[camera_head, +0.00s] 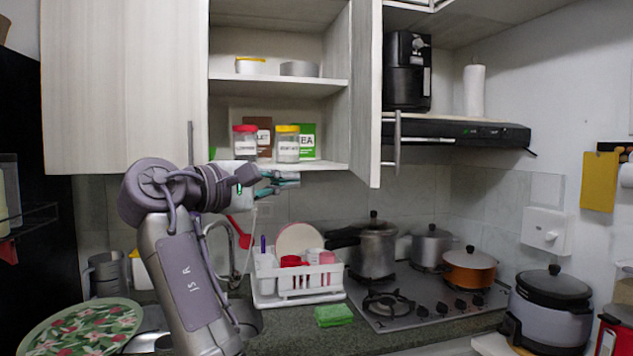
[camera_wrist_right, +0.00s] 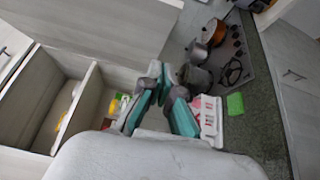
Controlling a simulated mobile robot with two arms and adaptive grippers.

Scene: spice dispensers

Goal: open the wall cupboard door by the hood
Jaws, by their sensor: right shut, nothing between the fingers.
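The wall cupboard door by the hood (camera_head: 366,100) stands open, swung outward, showing the shelves inside. Its long bar handle (camera_head: 397,140) is near its outer edge, in front of the hood (camera_head: 460,132). In the right wrist view a pale door panel (camera_wrist_right: 100,30) shows at the top, beside the open shelves (camera_wrist_right: 75,105). My right gripper (camera_head: 292,179) is shut and empty, just below the cupboard's bottom shelf and left of the door, apart from the handle. Its teal-padded fingers show in the wrist view (camera_wrist_right: 162,78). My left gripper is not in view.
Jars with red (camera_head: 245,142) and yellow (camera_head: 287,144) lids stand on the lower shelf. A white dish rack (camera_head: 300,297) stands below my gripper, with a green sponge (camera_head: 333,315) next to it. Pots stand on the stove (camera_head: 425,305). Another pale door (camera_head: 125,85) is at left.

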